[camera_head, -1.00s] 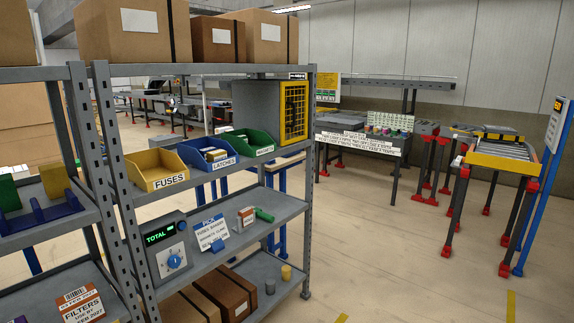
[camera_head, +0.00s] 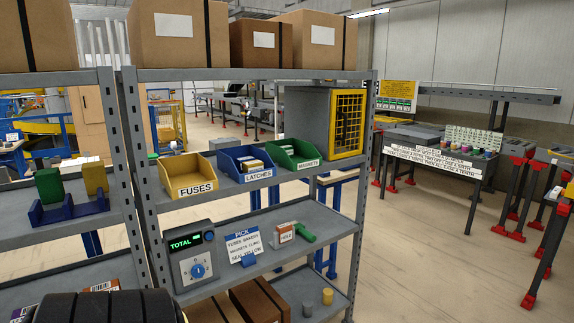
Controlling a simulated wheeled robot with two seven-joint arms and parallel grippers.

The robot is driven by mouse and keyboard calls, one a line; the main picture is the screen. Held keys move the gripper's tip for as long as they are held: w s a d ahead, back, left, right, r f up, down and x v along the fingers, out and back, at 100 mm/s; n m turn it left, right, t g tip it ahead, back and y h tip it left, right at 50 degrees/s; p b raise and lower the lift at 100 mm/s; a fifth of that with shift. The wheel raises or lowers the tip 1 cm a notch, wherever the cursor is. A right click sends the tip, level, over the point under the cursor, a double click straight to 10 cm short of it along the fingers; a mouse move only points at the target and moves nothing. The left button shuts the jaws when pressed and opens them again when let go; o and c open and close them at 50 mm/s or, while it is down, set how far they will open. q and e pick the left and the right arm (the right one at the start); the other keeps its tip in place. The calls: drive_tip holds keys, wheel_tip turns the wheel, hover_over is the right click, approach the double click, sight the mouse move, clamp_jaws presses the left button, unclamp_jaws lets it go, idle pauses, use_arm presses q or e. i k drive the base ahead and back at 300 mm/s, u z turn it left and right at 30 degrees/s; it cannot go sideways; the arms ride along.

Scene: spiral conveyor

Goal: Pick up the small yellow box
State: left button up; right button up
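A small yellow block (camera_head: 95,179) stands upright in a blue holder (camera_head: 70,212) on the left shelf, beside a green block (camera_head: 49,186). An open yellow bin (camera_head: 190,178) labelled FUSES stands on the upper shelf of the middle rack. A small yellow cylinder (camera_head: 327,296) stands on that rack's lowest visible shelf. I cannot tell a separate closed yellow box from these.
A blue LATCHES bin (camera_head: 247,168) and a green MAGNETS bin (camera_head: 291,155) stand beside the yellow bin. Rack posts (camera_head: 148,180) separate the shelves. A dark ribbed shape (camera_head: 108,308) covers the bottom left edge. Open floor (camera_head: 425,260) lies to the right.

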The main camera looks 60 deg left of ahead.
sight(253, 166)
drive_tip(key=u, duration=0.15)
drive_tip(key=i, duration=1.95)
drive_tip(key=u, duration=1.3)
drive_tip(key=i, duration=1.1)
drive_tip(key=u, duration=1.25)
